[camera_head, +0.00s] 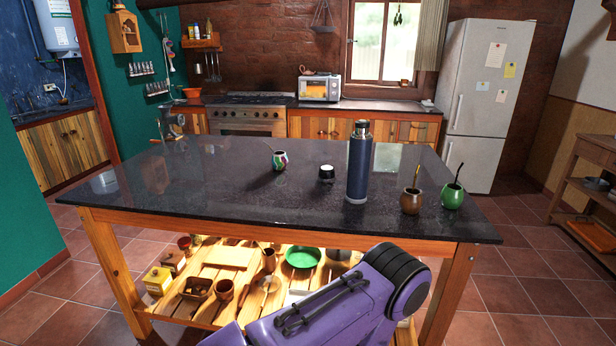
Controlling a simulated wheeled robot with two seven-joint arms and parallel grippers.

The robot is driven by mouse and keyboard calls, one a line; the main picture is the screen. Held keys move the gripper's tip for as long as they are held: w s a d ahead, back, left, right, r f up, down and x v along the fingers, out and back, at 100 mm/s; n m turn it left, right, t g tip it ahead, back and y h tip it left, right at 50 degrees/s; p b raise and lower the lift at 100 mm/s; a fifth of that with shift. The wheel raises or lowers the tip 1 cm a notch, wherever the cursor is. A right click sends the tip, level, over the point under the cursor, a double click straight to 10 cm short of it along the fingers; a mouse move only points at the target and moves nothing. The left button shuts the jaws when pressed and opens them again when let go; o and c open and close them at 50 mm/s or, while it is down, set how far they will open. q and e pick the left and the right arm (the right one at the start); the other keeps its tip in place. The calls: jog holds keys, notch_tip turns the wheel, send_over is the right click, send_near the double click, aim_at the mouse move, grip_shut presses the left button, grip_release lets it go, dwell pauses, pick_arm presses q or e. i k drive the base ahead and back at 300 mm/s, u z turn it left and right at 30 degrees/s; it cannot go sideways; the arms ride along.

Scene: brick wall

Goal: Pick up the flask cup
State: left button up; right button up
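A tall dark-blue flask (359,168) with a metallic top stands upright on the dark stone table top (230,222), right of the middle. A small black cup-like piece (327,175) with a pale top stands just left of the flask, apart from it; it may be the flask cup, but it is too small to be sure. One purple arm link of mine shows at the bottom, in front of the table. Neither of my grippers is in view, so I cannot see where they are or what they hold.
A multicoloured cup (280,160) stands left of the black piece. A brown gourd (411,201) and a green gourd (452,196), both with straws, stand right of the flask. The lower shelf (232,282) holds a green plate (303,257) and several small items. The table's left half is mostly clear.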

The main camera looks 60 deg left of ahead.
aim_at(326, 176)
jog(key=u, duration=1.15)
jog(key=i, duration=0.1)
jog(key=u, duration=0.05)
